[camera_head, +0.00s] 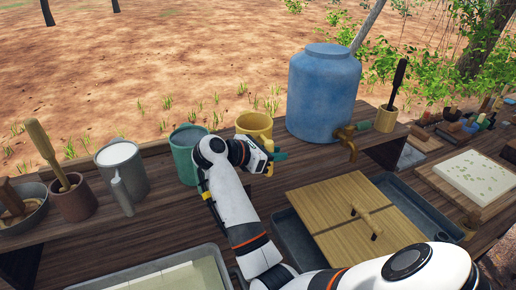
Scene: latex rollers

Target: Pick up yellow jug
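The yellow jug (254,123) stands on the raised wooden shelf, between a green jug and a blue barrel. Its open rim and upper side show; its lower part is mostly hidden behind my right gripper. My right gripper (273,160) is in front of the jug, low on its near side. Its fingers are small and partly hidden, so I cannot tell whether they are open or shut, or touching the jug. My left gripper is not in view.
The green jug (187,150) stands close on the left, partly behind my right wrist. A grey jug (122,168) is further left. The blue barrel (323,92) with its brass tap (347,140) is close on the right. A wooden lid (352,215) lies in front.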

